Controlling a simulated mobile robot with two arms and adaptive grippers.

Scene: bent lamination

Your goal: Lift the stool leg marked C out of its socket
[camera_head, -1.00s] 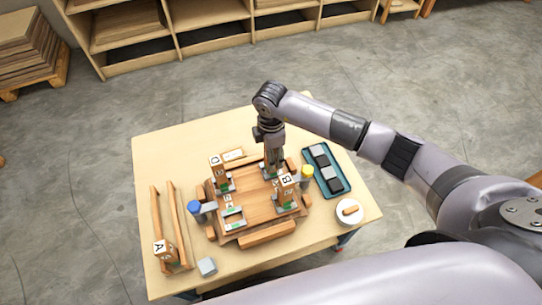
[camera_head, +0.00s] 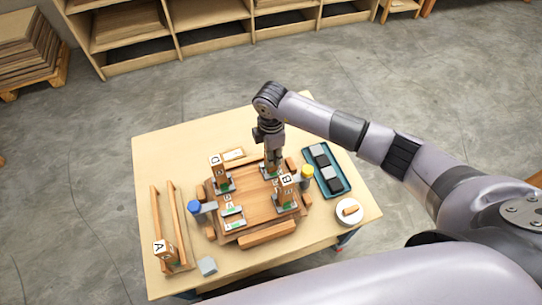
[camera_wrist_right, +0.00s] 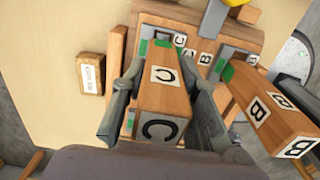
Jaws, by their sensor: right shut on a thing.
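The wooden stool leg marked C (camera_wrist_right: 162,101) stands between the two fingers of my right gripper (camera_head: 273,154). In the right wrist view the gripper (camera_wrist_right: 166,72) is shut on it, one finger against each side. In the head view the gripper mostly hides the leg. My left gripper is not in view.
Leg B (camera_head: 287,190) stands close by, on the right in the wrist view (camera_wrist_right: 270,112). Leg D (camera_head: 218,172) stands at the seat's left. Leg A (camera_head: 164,251) is in a rack at the left. A blue tray (camera_head: 345,186) lies at right.

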